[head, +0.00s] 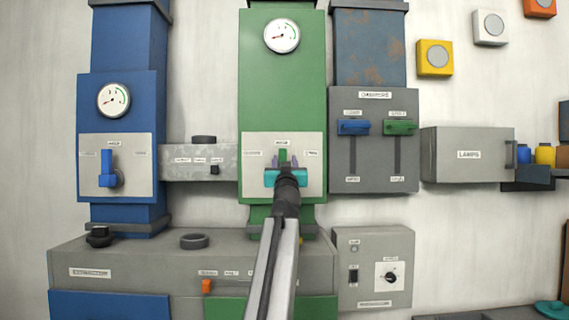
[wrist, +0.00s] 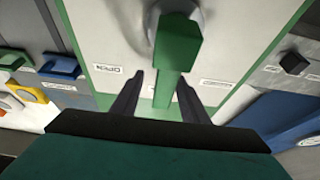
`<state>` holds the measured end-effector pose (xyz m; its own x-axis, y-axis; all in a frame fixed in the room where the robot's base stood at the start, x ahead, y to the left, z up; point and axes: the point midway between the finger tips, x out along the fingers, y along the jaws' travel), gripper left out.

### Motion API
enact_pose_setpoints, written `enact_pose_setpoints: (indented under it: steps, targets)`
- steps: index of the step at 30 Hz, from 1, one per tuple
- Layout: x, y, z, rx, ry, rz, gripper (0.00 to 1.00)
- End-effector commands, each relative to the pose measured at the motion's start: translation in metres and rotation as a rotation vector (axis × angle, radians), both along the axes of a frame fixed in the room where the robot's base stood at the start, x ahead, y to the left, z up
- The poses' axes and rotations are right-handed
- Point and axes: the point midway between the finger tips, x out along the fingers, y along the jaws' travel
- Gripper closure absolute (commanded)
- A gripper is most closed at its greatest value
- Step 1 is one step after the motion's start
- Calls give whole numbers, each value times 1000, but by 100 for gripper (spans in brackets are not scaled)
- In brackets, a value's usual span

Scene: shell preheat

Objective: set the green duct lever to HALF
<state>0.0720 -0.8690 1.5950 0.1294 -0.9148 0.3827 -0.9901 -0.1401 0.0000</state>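The green duct (head: 282,85) carries a pale lever plate (head: 252,178) with a small label at top centre and one at each side. The green lever (head: 283,155) stands upright, its end towards the top label. My gripper (head: 281,161) is in front of the plate, its fingers either side of the lever. In the wrist view the picture is turned over: the green lever (wrist: 176,50) runs down between my two dark fingers (wrist: 160,78), with gaps on both sides. The OPEN label (wrist: 107,69) shows on the left there. My gripper hides the lever's lower part in the head view.
A blue duct with an upright blue lever (head: 106,168) stands at left. A grey damper panel (head: 374,180) with blue and green handles is close on the right, then a LAMPS box (head: 468,155). A grey cabinet (head: 140,255) juts out below.

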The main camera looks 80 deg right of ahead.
Motion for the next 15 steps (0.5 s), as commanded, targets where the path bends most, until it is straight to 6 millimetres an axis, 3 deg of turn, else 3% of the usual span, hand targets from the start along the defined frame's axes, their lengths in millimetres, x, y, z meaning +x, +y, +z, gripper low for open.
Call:
enact_pose_setpoints:
  steps: [15]
  targets:
    - [0,10,-5,0,-1,3,59]
